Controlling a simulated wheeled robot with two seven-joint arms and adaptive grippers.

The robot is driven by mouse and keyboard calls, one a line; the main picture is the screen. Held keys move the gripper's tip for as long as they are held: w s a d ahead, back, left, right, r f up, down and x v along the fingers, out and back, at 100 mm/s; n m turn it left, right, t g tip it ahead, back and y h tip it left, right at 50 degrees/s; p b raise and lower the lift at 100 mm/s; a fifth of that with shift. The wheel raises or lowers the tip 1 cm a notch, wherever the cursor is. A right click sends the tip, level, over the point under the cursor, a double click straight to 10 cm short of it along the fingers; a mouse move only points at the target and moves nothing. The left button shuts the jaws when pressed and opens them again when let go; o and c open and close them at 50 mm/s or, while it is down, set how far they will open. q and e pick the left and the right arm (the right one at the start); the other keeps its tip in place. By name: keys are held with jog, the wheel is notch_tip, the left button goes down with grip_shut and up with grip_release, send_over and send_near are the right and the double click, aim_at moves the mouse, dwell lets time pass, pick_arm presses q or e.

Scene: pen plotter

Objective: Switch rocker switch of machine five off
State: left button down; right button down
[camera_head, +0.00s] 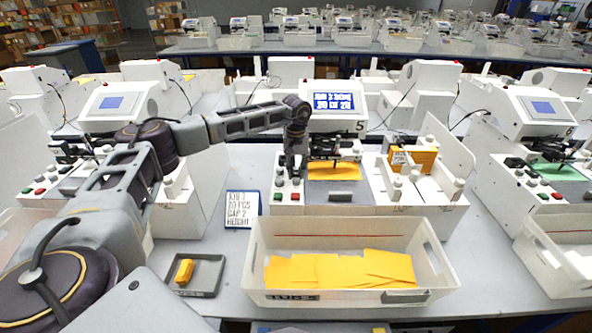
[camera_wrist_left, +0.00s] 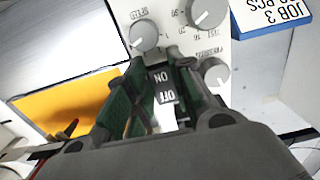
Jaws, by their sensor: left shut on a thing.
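Machine five (camera_head: 312,117) is the white plotter with a lit blue screen and the number 5, at centre in the head view. My left gripper (camera_head: 293,165) reaches down to the left part of its control panel. In the left wrist view, the black rocker switch (camera_wrist_left: 166,91), marked ON and OFF, sits between the two green-padded fingers of the left gripper (camera_wrist_left: 160,75). In the head view the gripper hides the switch. My right gripper is not in view.
Grey knobs (camera_wrist_left: 144,36) surround the switch closely. A job card (camera_head: 242,210) stands left of the panel. A white bin (camera_head: 350,235) with orange envelopes stands in front. A small grey tray (camera_head: 208,275) holds a yellow object. Neighbouring machines (camera_head: 540,115) stand on both sides.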

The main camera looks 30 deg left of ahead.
pick_arm(q)
jog(key=shift+w+a+r+g+h, duration=0.1)
jog(key=shift+w+g+h, duration=0.15)
jog(key=shift+g, duration=0.25)
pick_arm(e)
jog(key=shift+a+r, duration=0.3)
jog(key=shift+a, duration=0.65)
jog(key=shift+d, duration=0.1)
pick_arm(q)
jog(key=shift+w+a+g+h, duration=0.1)
jog(key=shift+g+h, duration=0.25)
jog(key=shift+g, duration=0.15)
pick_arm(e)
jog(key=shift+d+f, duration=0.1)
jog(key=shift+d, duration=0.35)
pick_arm(q)
jog(key=shift+w+r+g+h, duration=0.15)
jog(key=shift+g+h, duration=0.15)
jog(key=shift+g, duration=0.2)
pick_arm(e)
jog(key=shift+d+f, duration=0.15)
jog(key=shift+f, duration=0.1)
pick_arm(q)
jog(key=c, duration=1.3)
grip_release()
jog(key=shift+o, duration=0.3)
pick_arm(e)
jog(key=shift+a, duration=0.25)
